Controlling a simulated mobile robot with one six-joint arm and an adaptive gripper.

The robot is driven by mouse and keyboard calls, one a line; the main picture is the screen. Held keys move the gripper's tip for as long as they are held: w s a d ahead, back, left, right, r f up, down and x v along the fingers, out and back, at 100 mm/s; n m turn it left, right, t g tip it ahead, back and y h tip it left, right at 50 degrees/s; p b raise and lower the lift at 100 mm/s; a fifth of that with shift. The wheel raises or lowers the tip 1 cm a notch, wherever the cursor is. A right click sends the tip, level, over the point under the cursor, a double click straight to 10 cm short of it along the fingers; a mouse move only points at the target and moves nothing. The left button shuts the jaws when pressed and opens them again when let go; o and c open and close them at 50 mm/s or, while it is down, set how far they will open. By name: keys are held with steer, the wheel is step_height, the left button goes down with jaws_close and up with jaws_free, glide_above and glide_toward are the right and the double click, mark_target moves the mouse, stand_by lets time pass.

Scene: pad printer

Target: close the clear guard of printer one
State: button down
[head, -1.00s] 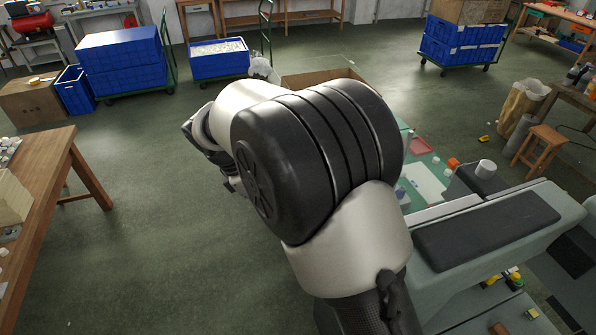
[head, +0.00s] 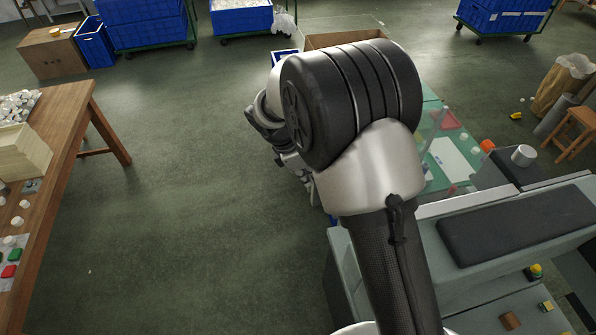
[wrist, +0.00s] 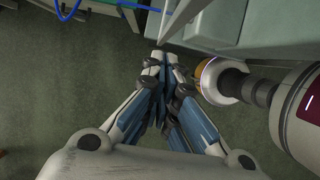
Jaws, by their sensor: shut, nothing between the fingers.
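Printer one appears to be the grey machine with the dark top panel (head: 515,225) at the right of the head view. Its grey body probably also fills the top right of the wrist view (wrist: 222,22). In the head view my arm hides the fingertips.
A wooden table (head: 65,115) with small parts stands at the left. A cardboard box (head: 345,38) and blue crates (head: 145,22) are at the back. A wooden stool (head: 575,130) is at the right. In the wrist view a blue hose (wrist: 75,10) runs at top left. Open floor lies left of my arm.

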steer(key=shift+w+d, duration=0.25)
steer(key=shift+d, duration=0.7)
steer(key=w+d+p, duration=0.2)
steer(key=w+d, duration=0.1)
steer(key=d, duration=0.7)
steer(key=w+d+p, duration=0.2)
steer(key=w+d, duration=0.1)
steer(key=d, duration=0.8)
steer(key=shift+w, duration=0.4)
steer(key=shift+r, duration=0.1)
